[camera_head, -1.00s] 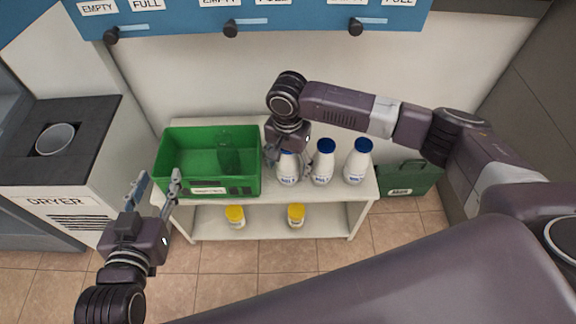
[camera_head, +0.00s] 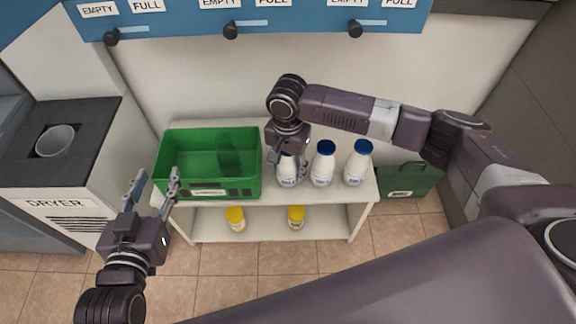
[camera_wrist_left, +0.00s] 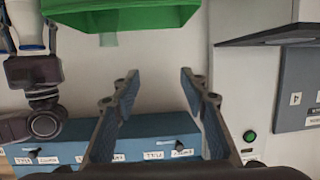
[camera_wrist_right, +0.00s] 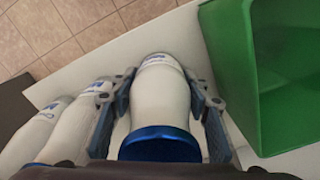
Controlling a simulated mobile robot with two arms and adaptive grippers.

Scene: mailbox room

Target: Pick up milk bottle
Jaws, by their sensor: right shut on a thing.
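Three white milk bottles with blue caps stand in a row on the white shelf's top board. The leftmost milk bottle (camera_head: 288,171) is between the fingers of my right gripper (camera_head: 287,164), which hides its cap in the head view. The right wrist view shows this bottle (camera_wrist_right: 160,97) upright with a finger against each side. The middle bottle (camera_head: 323,165) and right bottle (camera_head: 358,163) stand free beside it. My left gripper (camera_head: 156,186) is open and empty in front of the green crate's left end; the left wrist view shows its fingers (camera_wrist_left: 158,85) spread.
The green crate (camera_head: 254,187) stands left of the bottles on the shelf (camera_head: 272,202). Two yellow-lidded jars (camera_head: 235,218) are on the lower board. A dark green box (camera_head: 408,181) is at right, a dryer (camera_head: 60,203) at left, blue dispensers (camera_head: 180,20) above.

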